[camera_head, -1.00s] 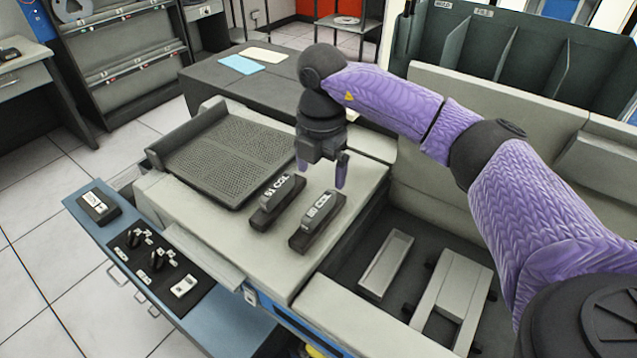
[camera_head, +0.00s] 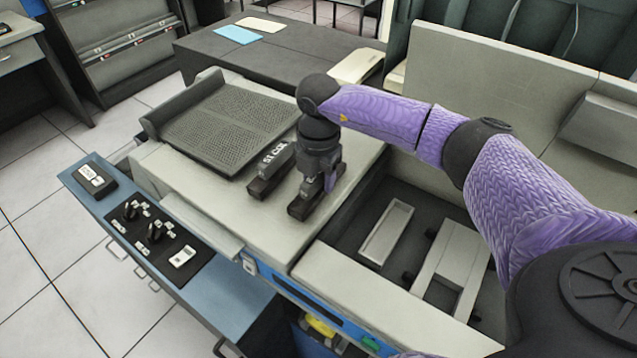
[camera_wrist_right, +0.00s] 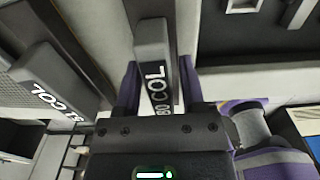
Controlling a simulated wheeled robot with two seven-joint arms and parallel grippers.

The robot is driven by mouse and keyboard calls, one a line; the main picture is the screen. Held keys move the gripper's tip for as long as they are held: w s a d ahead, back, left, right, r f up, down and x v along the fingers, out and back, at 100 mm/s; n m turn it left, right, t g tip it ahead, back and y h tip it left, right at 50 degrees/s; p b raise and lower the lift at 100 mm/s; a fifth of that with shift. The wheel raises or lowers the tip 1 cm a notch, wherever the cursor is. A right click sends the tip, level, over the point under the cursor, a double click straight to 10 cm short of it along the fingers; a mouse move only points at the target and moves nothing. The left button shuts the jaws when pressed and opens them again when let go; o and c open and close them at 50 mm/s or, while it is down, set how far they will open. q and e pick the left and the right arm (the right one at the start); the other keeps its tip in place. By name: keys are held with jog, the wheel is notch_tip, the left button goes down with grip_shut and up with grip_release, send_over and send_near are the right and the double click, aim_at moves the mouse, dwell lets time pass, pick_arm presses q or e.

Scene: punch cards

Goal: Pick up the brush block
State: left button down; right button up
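Two dark grey blocks stand side by side on the machine's pale top. The one marked 80 COL (camera_wrist_right: 153,60) is under my right gripper (camera_head: 318,190), which hides most of it in the head view. The one marked 51 COL (camera_head: 270,168) is just left of it and also shows in the wrist view (camera_wrist_right: 50,85). No label reads "brush". My right gripper points down, with its purple fingers (camera_wrist_right: 160,88) on either side of the 80 COL block. The fingers look open, with narrow gaps beside the block. My left gripper is not in view.
A perforated tray (camera_head: 217,125) lies behind and left of the blocks. A blue ledge (camera_head: 205,290) with knobs and a small black box (camera_head: 95,180) runs along the front left. A sunken bay with a pale shallow tray (camera_head: 387,232) is on the right.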

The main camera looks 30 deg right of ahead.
grip_shut()
